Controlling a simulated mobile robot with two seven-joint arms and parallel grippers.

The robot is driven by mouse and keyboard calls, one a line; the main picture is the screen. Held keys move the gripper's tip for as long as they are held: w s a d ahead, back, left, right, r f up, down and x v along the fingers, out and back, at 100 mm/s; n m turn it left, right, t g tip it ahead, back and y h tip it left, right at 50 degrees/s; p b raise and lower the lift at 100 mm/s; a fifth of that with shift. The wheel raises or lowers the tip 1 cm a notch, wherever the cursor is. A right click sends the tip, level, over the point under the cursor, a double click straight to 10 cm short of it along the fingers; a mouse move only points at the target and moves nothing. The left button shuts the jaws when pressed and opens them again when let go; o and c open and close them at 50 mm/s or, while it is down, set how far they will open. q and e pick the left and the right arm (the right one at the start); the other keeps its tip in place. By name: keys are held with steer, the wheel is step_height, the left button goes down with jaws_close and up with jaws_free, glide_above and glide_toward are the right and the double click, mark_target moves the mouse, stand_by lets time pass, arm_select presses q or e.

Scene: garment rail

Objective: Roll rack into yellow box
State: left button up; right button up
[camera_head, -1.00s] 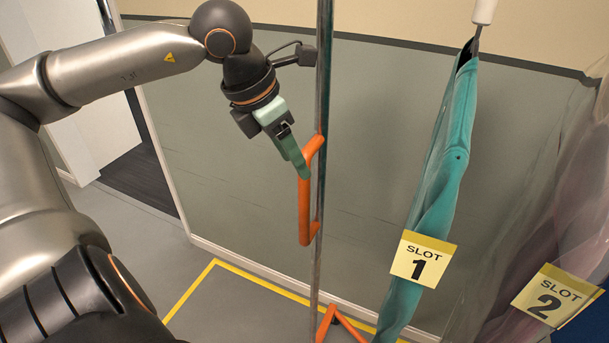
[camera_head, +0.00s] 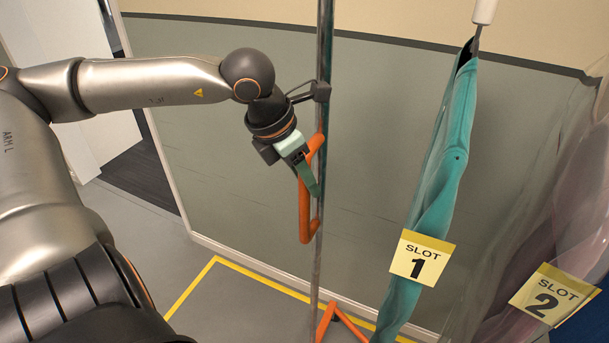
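The rack's metal upright (camera_head: 324,55) stands near the middle of the head view, with an orange handle (camera_head: 304,215) on its left side and an orange foot (camera_head: 342,318) at the bottom. My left gripper (camera_head: 314,188) is at the upper part of the handle, its green fingers overlapping the handle and upright. I cannot tell whether the fingers are open or closed around it. Yellow floor lines (camera_head: 190,290) of the box run behind and left of the upright. My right gripper is not in view.
A teal garment (camera_head: 440,180) tagged SLOT 1 (camera_head: 420,257) hangs right of the upright. A clear-covered garment tagged SLOT 2 (camera_head: 552,294) hangs at far right. A grey-green wall (camera_head: 230,150) stands behind; a dark doorway (camera_head: 130,150) is at left.

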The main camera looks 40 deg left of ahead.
arm_select(q)
jaws_close()
stand_by(1.1)
